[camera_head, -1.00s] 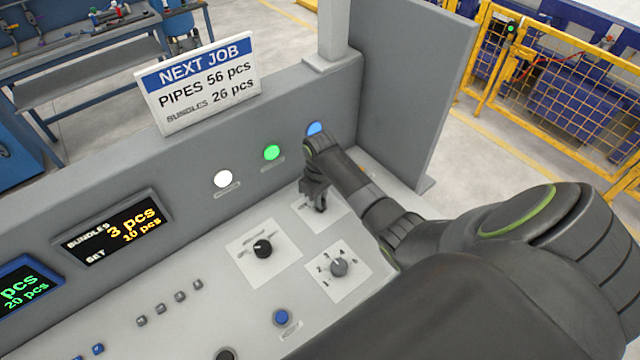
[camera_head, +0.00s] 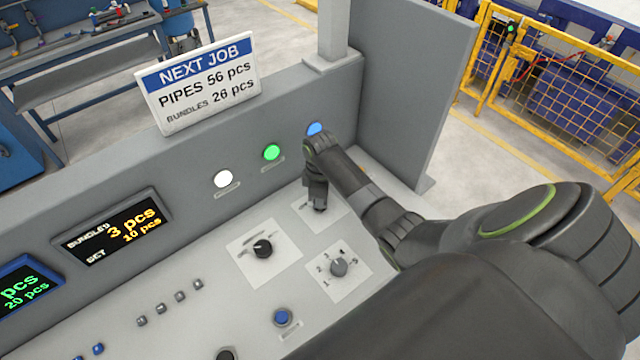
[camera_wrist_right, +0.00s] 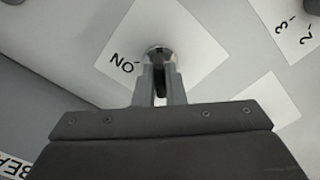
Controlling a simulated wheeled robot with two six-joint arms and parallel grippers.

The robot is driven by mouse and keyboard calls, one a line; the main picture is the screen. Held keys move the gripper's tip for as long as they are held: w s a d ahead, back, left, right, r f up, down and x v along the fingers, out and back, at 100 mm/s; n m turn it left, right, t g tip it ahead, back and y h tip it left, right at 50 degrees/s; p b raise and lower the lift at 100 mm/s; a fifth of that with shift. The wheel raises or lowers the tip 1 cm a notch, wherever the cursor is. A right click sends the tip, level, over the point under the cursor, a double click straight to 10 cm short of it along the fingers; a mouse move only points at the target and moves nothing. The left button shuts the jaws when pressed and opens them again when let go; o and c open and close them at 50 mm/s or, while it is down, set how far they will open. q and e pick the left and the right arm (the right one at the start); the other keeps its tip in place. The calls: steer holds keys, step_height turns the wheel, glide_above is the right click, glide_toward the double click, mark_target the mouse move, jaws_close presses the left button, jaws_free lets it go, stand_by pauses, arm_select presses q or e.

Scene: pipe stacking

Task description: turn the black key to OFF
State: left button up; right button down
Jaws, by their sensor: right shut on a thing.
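My right gripper (camera_head: 319,200) points down at the key switch at the back right of the grey panel. In the right wrist view, its fingers (camera_wrist_right: 160,88) are shut on the black key (camera_wrist_right: 160,82), which stands in a round metal switch (camera_wrist_right: 159,55) on a white label plate (camera_wrist_right: 185,40). The word ON shows on the plate, left of the fingers. The OFF mark is hidden, and the fingers cover most of the key. My left gripper is not in view.
A black selector knob (camera_head: 262,249) and a grey numbered knob (camera_head: 338,267) stand close by. A blue button (camera_head: 282,317) is nearer the front. White, green and blue lamps line the back wall. A tall grey side panel (camera_head: 410,90) stands behind my right arm.

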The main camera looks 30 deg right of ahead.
stand_by(0.4)
steer(key=c, duration=1.5)
jaws_free()
